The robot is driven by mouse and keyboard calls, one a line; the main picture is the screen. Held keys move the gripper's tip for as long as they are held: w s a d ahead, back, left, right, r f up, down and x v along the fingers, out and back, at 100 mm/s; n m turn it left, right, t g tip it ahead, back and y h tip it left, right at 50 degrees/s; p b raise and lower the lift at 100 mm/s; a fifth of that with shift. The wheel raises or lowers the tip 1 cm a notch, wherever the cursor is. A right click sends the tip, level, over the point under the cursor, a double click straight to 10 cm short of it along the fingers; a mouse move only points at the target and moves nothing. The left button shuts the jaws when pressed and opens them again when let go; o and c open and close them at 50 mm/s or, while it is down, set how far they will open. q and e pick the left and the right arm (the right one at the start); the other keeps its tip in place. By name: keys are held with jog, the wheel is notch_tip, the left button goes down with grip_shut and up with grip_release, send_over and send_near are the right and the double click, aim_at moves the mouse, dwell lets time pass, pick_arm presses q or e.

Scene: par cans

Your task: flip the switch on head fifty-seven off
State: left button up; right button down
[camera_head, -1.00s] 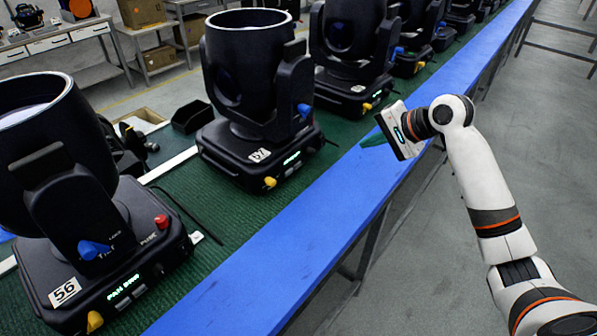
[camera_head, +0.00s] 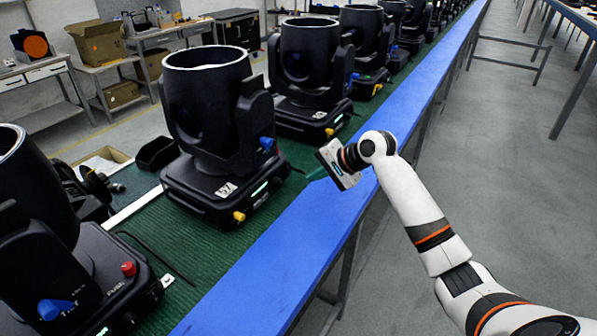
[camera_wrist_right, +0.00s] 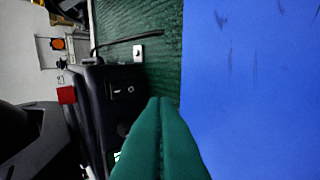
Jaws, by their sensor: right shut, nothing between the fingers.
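Head fifty-seven (camera_head: 205,95) is a black moving light in the middle of the head view. Its white number label (camera_head: 226,190) is small and tilted but seems to read 57. It has a yellow knob (camera_head: 239,216) and a blue knob (camera_head: 267,143). My right gripper (camera_head: 314,175) is shut and empty, its green fingers beside the right side of this base, apparently not touching it. In the right wrist view, the shut fingers (camera_wrist_right: 160,104) lie just below and right of a black rocker switch (camera_wrist_right: 122,91) on a black housing with a red cap (camera_wrist_right: 66,95).
Another head (camera_head: 60,285) stands at lower left, with a red fuse cap (camera_head: 128,269). More heads line the green mat (camera_head: 150,235) behind. A blue strip (camera_head: 270,275) edges the bench and is clear.

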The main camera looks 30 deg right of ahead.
aim_at(289, 171)
jog(key=w+a, duration=0.1)
jog(key=w+f, duration=0.1)
jog(key=w, duration=0.1)
jog(key=w+a+p, duration=0.1)
jog(key=shift+w+a+f, duration=0.25)
jog(key=shift+a+f, duration=0.1)
jog(key=shift+f, duration=0.05)
jog(key=shift+w+a+f+t, duration=0.15)
jog(key=shift+f+t, duration=0.15)
jog(key=shift+t, duration=0.1)
jog(key=shift+r, duration=0.2)
jog(key=shift+w+r+p, duration=0.1)
jog(key=shift+r+p, duration=0.8)
jog(key=shift+p, duration=0.2)
